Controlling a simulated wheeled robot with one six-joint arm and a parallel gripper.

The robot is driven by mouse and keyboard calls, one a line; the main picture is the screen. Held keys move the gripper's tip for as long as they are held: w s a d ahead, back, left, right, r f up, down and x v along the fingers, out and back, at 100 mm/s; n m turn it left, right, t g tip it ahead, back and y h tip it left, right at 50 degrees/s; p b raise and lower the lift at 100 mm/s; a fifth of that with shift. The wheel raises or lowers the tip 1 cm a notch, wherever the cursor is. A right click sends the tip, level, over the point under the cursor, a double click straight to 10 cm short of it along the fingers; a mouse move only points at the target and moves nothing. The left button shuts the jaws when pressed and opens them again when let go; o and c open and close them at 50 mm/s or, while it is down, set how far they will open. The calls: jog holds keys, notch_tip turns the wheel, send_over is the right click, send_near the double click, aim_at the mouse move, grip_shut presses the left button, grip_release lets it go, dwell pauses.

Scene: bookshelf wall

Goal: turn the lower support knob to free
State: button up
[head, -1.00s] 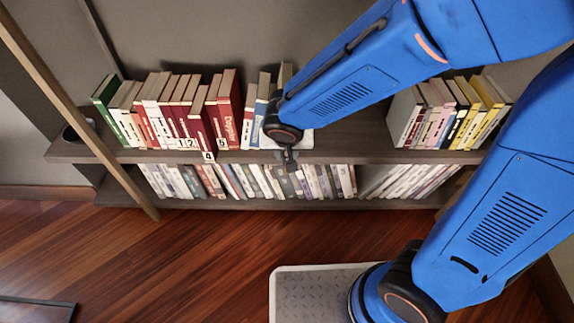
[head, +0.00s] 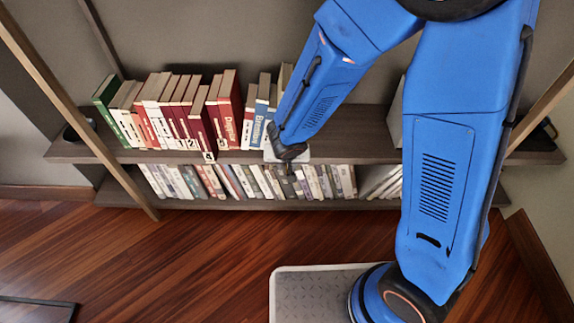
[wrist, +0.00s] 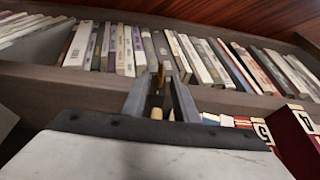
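My gripper (wrist: 160,86) shows in the wrist view with its two grey fingers apart by a narrow gap, at the front edge of the upper shelf board. A small brown piece (wrist: 161,74) shows near the fingertips, and a pale tan round end (wrist: 156,114) shows between the fingers farther back. I cannot tell whether either is the lower support knob, or whether a finger touches it. In the head view my wrist (head: 288,150) covers this spot at the middle of the shelf edge, so the knob is not clearly visible there.
The upper shelf (head: 345,150) carries red, white and blue books (head: 195,115) left of my wrist. Grey and white books (head: 255,181) fill the lower shelf (head: 240,204). A slanted wooden post (head: 85,120) stands at left.

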jog(key=shift+w+f, duration=0.1)
jog(key=shift+f, duration=0.2)
grip_shut()
